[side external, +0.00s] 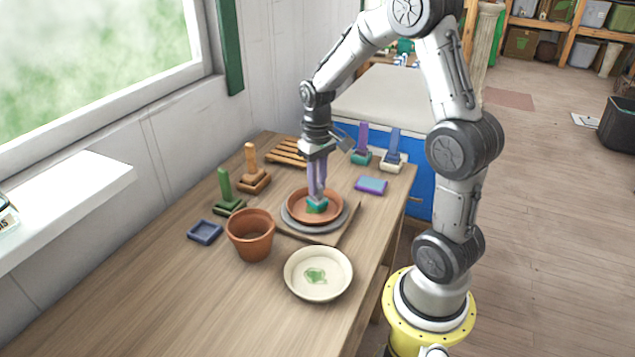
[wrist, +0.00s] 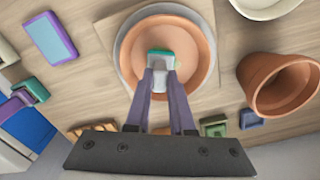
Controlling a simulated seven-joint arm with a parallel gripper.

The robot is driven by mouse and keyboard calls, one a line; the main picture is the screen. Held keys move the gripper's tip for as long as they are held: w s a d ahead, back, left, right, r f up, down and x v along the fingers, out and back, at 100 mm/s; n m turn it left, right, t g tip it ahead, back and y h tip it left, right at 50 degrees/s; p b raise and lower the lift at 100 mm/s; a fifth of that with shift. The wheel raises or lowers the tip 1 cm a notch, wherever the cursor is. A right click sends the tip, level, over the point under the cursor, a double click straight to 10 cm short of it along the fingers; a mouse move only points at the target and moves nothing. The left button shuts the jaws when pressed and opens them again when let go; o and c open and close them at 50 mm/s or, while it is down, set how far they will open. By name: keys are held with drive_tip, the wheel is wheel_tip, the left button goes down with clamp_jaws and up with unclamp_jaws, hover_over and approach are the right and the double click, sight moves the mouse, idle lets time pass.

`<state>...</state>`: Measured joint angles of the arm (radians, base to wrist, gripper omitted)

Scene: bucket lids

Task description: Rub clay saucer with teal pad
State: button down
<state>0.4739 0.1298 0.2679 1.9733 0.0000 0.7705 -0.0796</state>
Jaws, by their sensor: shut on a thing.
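The clay saucer (side external: 336,207) is a shallow orange-brown dish on a round grey disc (side external: 326,226), which rests on a wooden board. It also shows in the wrist view (wrist: 202,62). My gripper (side external: 317,195) points down over the saucer, its two purple fingers shut on the teal pad (side external: 318,204). In the wrist view, the teal pad (wrist: 161,52) shows between the fingertips with a pale grey part below it. The pad is inside the saucer, at or near its floor; I cannot tell whether it touches. A green patch shows beside the pad in the side view.
A terracotta pot (side external: 250,236) and a cream dish (side external: 318,274) with a green mark stand nearer the camera. A purple-edged pad (side external: 370,185) lies to the right. Several handled blocks and a slatted wooden rack (side external: 287,151) stand around. Bare table lies at the front left.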

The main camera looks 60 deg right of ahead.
drive_tip(key=shift+f, duration=0.7)
idle(1.0)
drive_tip(key=shift+w+a, duration=0.3)
drive_tip(key=shift+a, duration=0.45)
drive_tip(key=shift+s+d, duration=0.35)
drive_tip(key=shift+d, duration=0.45)
drive_tip(key=shift+a, duration=0.1)
